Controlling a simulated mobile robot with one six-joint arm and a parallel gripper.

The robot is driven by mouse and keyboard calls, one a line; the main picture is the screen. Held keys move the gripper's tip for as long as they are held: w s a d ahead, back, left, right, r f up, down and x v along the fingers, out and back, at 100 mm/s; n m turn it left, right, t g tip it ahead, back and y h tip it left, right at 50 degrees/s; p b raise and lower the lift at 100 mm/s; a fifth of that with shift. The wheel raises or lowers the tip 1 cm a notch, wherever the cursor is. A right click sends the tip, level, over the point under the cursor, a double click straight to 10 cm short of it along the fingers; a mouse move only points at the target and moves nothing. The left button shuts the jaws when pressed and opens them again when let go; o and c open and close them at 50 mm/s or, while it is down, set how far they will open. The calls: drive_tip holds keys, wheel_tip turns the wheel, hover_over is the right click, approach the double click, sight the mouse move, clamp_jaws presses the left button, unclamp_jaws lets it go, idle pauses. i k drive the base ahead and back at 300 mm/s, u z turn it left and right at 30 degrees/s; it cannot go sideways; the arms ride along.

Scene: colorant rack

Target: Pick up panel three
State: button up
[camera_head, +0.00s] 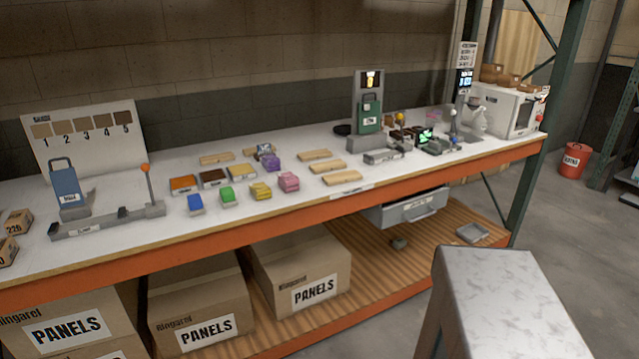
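Several flat light-wood panels lie on the white workbench top (400,157). One panel (216,158) is at the back left of the colored blocks. Three more panels lie in a loose column right of the blocks: a back one (315,155), a middle one (327,166) and a front one (343,177). I see no readable number on any of them, so I cannot tell which is panel three. A board (85,133) at the back left shows brown swatches numbered 1 to 5. My gripper is not in view.
Colored blocks, such as a pink one (288,182), sit left of the panel column. A green-canister stand (369,125) rises behind it. A blue-canister stand (66,188) is at the left. A red bucket (573,160) stands on the floor.

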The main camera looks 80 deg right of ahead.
sight(341, 178)
drive_tip(key=u, duration=0.8)
drive_tip(key=k, duration=1.4)
drive_tip(key=z, duration=1.5)
